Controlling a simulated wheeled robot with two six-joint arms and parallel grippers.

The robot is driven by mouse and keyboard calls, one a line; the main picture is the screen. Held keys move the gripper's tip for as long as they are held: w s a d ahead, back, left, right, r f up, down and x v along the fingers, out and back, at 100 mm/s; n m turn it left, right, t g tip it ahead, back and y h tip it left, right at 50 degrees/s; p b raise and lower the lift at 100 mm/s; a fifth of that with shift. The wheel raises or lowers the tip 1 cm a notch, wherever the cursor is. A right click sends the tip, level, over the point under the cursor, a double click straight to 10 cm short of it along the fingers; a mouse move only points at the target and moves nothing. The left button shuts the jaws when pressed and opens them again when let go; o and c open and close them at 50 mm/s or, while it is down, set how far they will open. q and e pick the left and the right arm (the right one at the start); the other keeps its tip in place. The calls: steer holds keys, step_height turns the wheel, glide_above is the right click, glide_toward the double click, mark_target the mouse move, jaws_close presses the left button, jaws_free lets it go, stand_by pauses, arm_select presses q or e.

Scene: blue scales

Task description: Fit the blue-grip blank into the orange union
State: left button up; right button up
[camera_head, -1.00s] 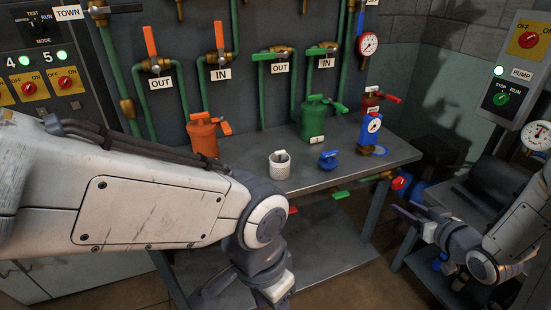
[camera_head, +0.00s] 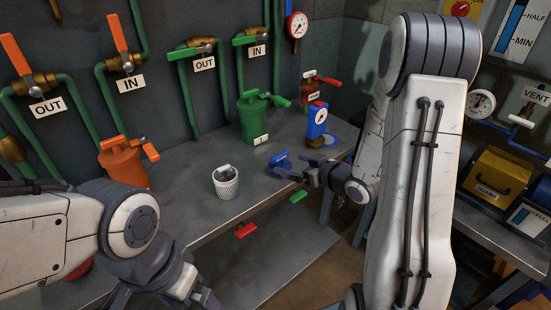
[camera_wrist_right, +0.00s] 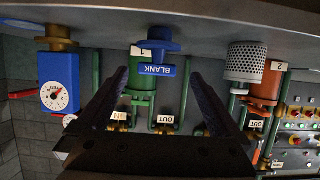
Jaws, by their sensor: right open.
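The blue-grip blank (camera_head: 281,161) stands on the grey bench, and its label BLANK reads upside down in the right wrist view (camera_wrist_right: 155,70). My right gripper (camera_head: 291,173) is open and empty, close to the blank at its front right. In the right wrist view its fingers (camera_wrist_right: 158,82) appear either side of the blank, with no visible contact. An orange vessel with an orange handle (camera_head: 123,163) stands at the bench's left; I cannot tell which part is the union. My left gripper (camera_head: 165,296) is low at the bottom edge, partly cut off.
A white perforated cup (camera_head: 226,183) stands between the orange vessel and the blank. A green vessel (camera_head: 258,118) and a blue gauge unit (camera_head: 316,121) stand behind the blank. Red (camera_head: 245,231) and green (camera_head: 298,197) handles stick out below the bench edge.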

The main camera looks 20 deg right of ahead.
mark_target(281, 160)
steer(key=x, duration=0.5)
steer(key=shift+w+a, duration=0.1)
steer(key=shift+w, duration=0.2)
steer(key=x, duration=0.4)
steer(key=shift+w, duration=0.3)
steer(key=c, duration=1.5)
jaws_close()
steer(key=shift+r, duration=0.15)
